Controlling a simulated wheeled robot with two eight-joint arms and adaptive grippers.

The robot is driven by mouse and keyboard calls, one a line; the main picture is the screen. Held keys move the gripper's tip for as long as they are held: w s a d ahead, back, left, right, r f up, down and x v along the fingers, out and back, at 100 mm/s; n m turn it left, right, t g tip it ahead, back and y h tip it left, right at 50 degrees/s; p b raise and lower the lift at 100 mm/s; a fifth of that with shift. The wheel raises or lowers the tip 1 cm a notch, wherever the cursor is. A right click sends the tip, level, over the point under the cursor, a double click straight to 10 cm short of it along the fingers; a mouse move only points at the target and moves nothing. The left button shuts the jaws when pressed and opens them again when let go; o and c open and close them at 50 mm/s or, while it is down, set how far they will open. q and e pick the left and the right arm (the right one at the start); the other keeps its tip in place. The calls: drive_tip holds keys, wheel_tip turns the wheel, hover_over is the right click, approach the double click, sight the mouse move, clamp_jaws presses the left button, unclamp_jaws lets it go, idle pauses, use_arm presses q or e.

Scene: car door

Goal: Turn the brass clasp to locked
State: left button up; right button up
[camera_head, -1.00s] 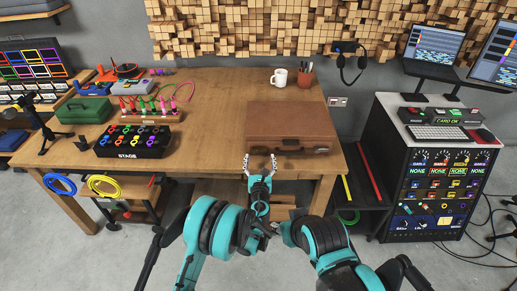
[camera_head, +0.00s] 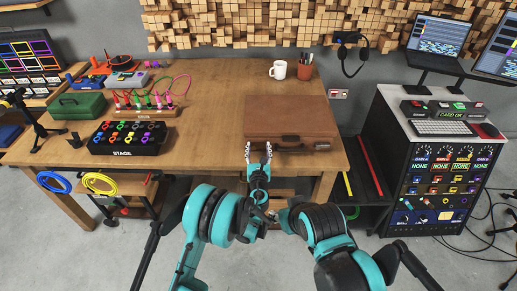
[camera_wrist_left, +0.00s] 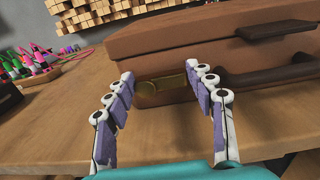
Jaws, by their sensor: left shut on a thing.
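A brown leather case (camera_head: 291,118) lies flat at the front of the wooden workbench. Its brass clasp (camera_wrist_left: 165,86) shows on the front face in the left wrist view, a flat plate with a round part at its left end. My left gripper (camera_head: 258,147) is at the front left of the case. The clasp lies roughly level.
A dark handle (camera_wrist_left: 275,70) sits on the case front, right of the clasp. A white mug (camera_head: 278,70) and a pen cup (camera_head: 305,67) stand behind the case. A black stage box (camera_head: 128,137) is left on the workbench (camera_head: 205,120). The bench between is clear.

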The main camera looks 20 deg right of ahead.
sight(251, 140)
use_arm(q)
drive_tip(key=shift+r, duration=0.1)
drive_tip(key=n, duration=0.4)
drive_tip(key=shift+w+a+r, duration=0.1)
drive_tip(key=shift+a+r, duration=0.15)
drive_tip(key=n, duration=0.4)
drive_tip(key=shift+w+a+r+n, duration=0.1)
drive_tip(key=shift+a+r+n, duration=0.2)
drive_tip(key=shift+a, duration=0.1)
drive_tip(key=n, duration=0.4)
drive_tip(key=shift+w+a, duration=0.1)
drive_tip(key=shift+a, duration=0.3)
drive_tip(key=shift+w+a+f+n, duration=0.1)
drive_tip(key=shift+a+n, duration=0.1)
drive_tip(key=shift+n, duration=1.05)
drive_tip(key=shift+w+a+f+n, duration=0.1)
drive_tip(key=shift+a+n, duration=0.1)
drive_tip(key=shift+n, duration=1.05)
drive_tip(key=shift+s, duration=0.1)
drive_tip(key=o, duration=1.2)
drive_tip(key=shift+c, duration=0.2)
